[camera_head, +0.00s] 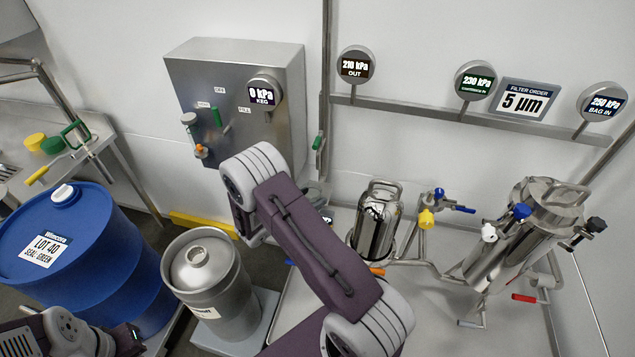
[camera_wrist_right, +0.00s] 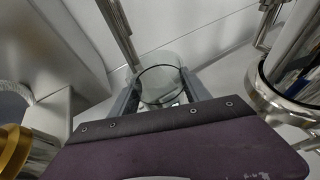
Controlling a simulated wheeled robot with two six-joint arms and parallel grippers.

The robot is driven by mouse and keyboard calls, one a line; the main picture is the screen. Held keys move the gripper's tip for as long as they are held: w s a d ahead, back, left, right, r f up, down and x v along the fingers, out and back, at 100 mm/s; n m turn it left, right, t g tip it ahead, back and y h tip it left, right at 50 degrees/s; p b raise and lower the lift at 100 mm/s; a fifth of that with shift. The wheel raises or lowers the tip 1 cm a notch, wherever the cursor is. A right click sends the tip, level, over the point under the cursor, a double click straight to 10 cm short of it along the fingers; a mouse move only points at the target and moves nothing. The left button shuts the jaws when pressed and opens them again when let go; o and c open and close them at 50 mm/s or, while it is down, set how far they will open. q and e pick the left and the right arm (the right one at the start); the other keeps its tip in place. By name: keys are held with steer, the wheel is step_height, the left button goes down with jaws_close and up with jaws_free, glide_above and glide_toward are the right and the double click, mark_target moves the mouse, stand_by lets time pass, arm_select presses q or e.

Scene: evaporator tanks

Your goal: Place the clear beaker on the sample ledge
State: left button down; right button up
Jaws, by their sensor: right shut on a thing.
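My right gripper (camera_wrist_right: 160,92) is shut on the clear beaker (camera_wrist_right: 160,70), with one finger on each side of the glass in the right wrist view. The beaker is see-through with a dark rim line. In the head view my purple right arm hides most of the gripper. Only a small glassy edge of the beaker (camera_head: 318,188) shows beside the arm, in front of the wall. I cannot tell whether the beaker touches anything below. I cannot pick out the sample ledge with certainty. Part of my left arm shows at the bottom left, but its fingers are not in view.
A steel control box (camera_head: 240,90) hangs on the wall behind my right arm. A steel filter vessel (camera_head: 376,225) and a larger tilted housing (camera_head: 520,235) with coloured valves stand to the right. A steel keg (camera_head: 212,285) and a blue drum (camera_head: 90,255) stand left.

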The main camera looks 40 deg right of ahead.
mark_target(311, 189)
steer(key=w+d, duration=0.1)
steer(key=d, duration=0.1)
steer(key=w+d, duration=0.1)
steer(key=w, duration=0.1)
steer(key=shift+d, duration=0.35)
steer(key=w+d, duration=0.2)
steer(key=d, duration=0.1)
steer(key=shift+w+d, duration=0.15)
steer(key=shift+w, duration=0.1)
steer(key=shift+f, duration=0.75)
steer(key=shift+a, duration=0.2)
steer(key=shift+f, duration=0.1)
steer(key=o, duration=1.4)
